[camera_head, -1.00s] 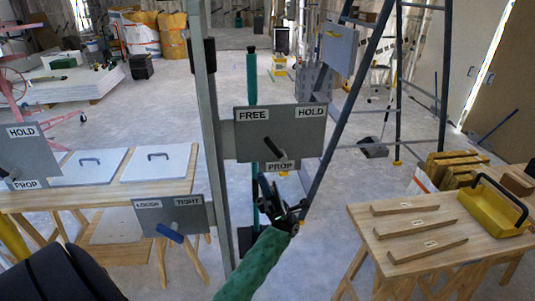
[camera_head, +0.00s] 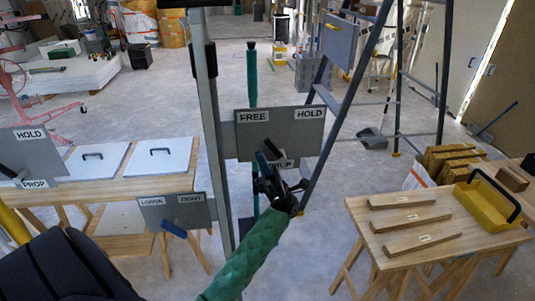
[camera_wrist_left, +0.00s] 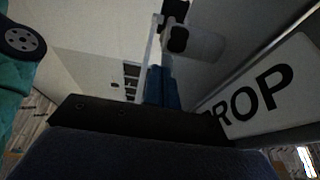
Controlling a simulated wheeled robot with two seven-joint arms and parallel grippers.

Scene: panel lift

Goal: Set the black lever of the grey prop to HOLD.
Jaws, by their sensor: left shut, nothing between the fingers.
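The grey prop (camera_head: 209,130) stands upright in the middle of the head view. Its grey panel (camera_head: 300,135) reads FREE at upper left, HOLD at upper right and PROP below. The black lever (camera_head: 270,146) tilts up and left, towards FREE; its lower end is partly hidden by my gripper. My left gripper (camera_head: 264,165) is shut and empty, just below the lever in front of the PROP label. In the left wrist view, the blue fingers (camera_wrist_left: 160,88) are close to the dark lever (camera_wrist_left: 177,38) on its light hub. I cannot tell whether they touch.
A lower panel (camera_head: 155,216) reads LOOSE and TIGHT, with a blue lever (camera_head: 173,228). Another HOLD/PROP panel (camera_head: 40,150) stands at the left. A stepladder (camera_head: 345,105) stands behind right. A wooden table (camera_head: 400,255) with a yellow toolbox (camera_head: 485,206) is at the right.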

